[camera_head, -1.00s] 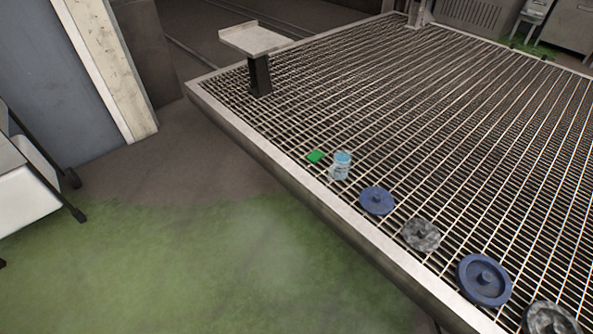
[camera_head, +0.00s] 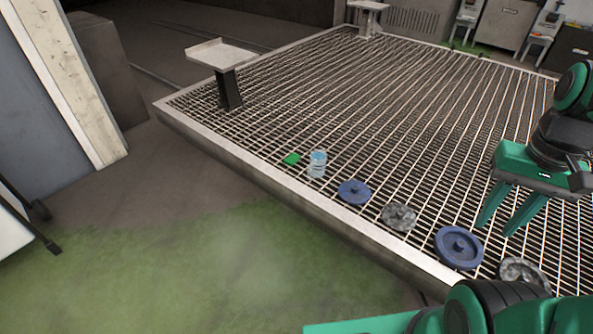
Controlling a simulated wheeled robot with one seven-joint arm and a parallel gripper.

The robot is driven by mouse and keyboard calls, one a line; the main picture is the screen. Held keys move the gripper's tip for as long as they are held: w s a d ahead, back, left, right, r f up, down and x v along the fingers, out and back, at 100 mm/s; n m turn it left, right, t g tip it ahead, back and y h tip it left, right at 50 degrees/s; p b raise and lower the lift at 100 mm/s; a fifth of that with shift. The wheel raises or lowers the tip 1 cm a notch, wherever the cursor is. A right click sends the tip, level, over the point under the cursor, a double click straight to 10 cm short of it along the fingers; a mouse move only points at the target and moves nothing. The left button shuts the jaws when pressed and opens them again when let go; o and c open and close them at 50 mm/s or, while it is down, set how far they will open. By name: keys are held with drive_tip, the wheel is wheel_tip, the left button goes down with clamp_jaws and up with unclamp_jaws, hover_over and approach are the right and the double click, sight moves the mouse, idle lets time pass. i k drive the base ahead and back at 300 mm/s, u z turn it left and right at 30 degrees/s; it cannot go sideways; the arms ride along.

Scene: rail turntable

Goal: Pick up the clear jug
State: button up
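The clear jug (camera_head: 317,164) stands upright on the metal grating near its front left edge. It is small, see-through and bluish. My gripper (camera_head: 498,231) is at the right of the view, well apart from the jug and over the grating. Its two green fingers point down and are spread apart, with nothing seen between them.
A green flat item (camera_head: 291,159) lies just left of the jug. A blue disc (camera_head: 354,192), a grey disc (camera_head: 399,216) and a larger blue disc (camera_head: 459,247) lie in a row to its right. A metal stand (camera_head: 222,56) rises at the back left.

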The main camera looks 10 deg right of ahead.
sight(316, 168)
drive_tip(key=k, duration=0.6)
drive_tip(key=u, duration=0.6)
drive_tip(key=i, duration=2.05)
drive_tip(key=z, duration=0.35)
